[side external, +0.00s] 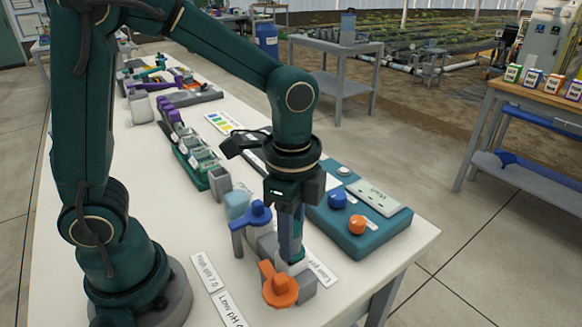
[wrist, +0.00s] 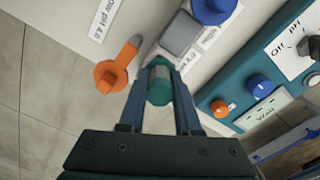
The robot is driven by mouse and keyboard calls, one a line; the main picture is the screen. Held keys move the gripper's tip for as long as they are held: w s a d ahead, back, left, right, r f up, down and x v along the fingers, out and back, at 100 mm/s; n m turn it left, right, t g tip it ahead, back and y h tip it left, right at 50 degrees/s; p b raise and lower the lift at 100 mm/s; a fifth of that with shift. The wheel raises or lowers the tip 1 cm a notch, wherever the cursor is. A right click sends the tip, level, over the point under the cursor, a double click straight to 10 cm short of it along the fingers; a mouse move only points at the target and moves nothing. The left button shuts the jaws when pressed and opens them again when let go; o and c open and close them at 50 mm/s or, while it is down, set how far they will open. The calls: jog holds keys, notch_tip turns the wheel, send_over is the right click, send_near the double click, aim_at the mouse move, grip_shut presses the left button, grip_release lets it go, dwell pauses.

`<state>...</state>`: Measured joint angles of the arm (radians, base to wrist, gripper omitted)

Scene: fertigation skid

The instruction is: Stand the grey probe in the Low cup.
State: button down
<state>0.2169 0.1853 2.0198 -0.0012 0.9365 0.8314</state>
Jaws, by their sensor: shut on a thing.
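My gripper (wrist: 160,80) points down over the bench and is shut on a teal piece with a grey band (wrist: 159,92), which looks like the grey probe. In the side view my gripper (side external: 291,250) hides most of it; its lower end and any contact below cannot be made out. A grey block-like cup (wrist: 182,34) stands just beyond the fingertips in the wrist view. The "Low pH 4.0" label (wrist: 104,16) lies left of it, beside an orange handled part (wrist: 110,73). The same label (side external: 231,309) shows in the side view. Which cup is Low is not clear.
A blue handled part (side external: 252,214) stands left of my gripper. A teal panel with blue and orange knobs (side external: 371,243) lies close on the right. The bench's front edge is near.

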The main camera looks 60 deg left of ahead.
jog(key=c, duration=0.5)
grip_release()
jog(key=shift+r, duration=3.5)
